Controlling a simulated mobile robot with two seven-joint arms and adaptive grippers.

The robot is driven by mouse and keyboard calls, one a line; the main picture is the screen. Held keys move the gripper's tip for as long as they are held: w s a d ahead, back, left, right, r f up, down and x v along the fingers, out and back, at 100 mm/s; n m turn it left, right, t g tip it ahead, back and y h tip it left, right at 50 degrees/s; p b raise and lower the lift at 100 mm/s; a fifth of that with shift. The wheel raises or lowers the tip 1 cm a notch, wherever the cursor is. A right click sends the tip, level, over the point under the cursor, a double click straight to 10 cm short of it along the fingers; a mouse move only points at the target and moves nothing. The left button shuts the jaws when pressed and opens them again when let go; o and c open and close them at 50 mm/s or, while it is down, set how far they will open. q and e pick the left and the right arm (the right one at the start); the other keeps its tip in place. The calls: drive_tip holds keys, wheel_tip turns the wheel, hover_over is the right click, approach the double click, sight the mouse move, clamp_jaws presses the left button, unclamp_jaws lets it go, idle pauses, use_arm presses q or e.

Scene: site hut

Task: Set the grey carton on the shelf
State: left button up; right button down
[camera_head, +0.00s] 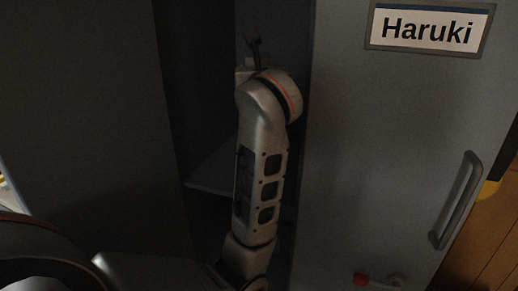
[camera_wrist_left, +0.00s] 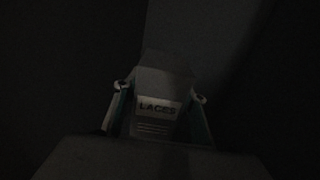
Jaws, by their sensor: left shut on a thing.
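My left arm reaches into a dark open locker, and my left gripper (camera_head: 253,44) is far inside it near the top of the head view. In the left wrist view the gripper (camera_wrist_left: 160,100) is shut on a grey carton (camera_wrist_left: 163,72) with a pale label reading "LACES". The carton stands out between the two fingers. I cannot make out the carton in the head view. A flat shelf-like panel (camera_head: 208,178) shows inside the locker, left of my arm and lower in the picture than the gripper. My right gripper is not in view.
A grey door (camera_head: 400,150) with a "Haruki" name plate (camera_head: 428,29) and a bar handle (camera_head: 457,200) stands close on the right of my arm. A dark panel (camera_head: 85,100) bounds the left. A red-ended lever (camera_head: 362,279) sits low on the door.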

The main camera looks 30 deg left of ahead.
use_arm(q)
wheel_tip(320, 180, down, 16)
drive_tip(key=b, duration=0.3)
drive_tip(key=shift+f, duration=0.45)
drive_tip(key=shift+f+b, duration=0.15)
drive_tip(key=shift+b, duration=0.2)
drive_tip(key=o, duration=1.2)
drive_tip(key=shift+c, duration=0.2)
drive_tip(key=shift+o, duration=0.2)
